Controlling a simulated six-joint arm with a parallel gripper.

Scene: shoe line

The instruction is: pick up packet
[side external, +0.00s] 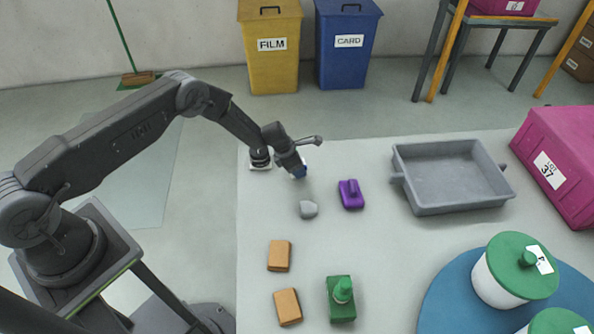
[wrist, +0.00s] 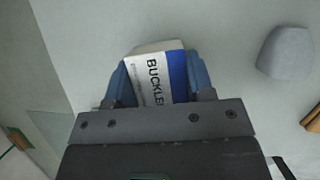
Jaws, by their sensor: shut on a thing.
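The packet (wrist: 158,75) is white with a blue end and dark lettering that starts "BUCKLE". In the wrist view it lies between the two blue fingers of my gripper (wrist: 160,85), which are shut on it. In the side external view my gripper (side external: 299,172) is low at the far left part of the table, and only a little white of the packet shows beside the fingers. I cannot tell whether the packet touches the table.
A grey stone-like lump (side external: 308,209) and a purple block with a handle (side external: 351,194) lie nearby. A dark round item (side external: 260,158) on a white base stands just left of my gripper. A grey tray (side external: 452,205) stands to the right. Tan blocks (side external: 279,256) lie nearer the front.

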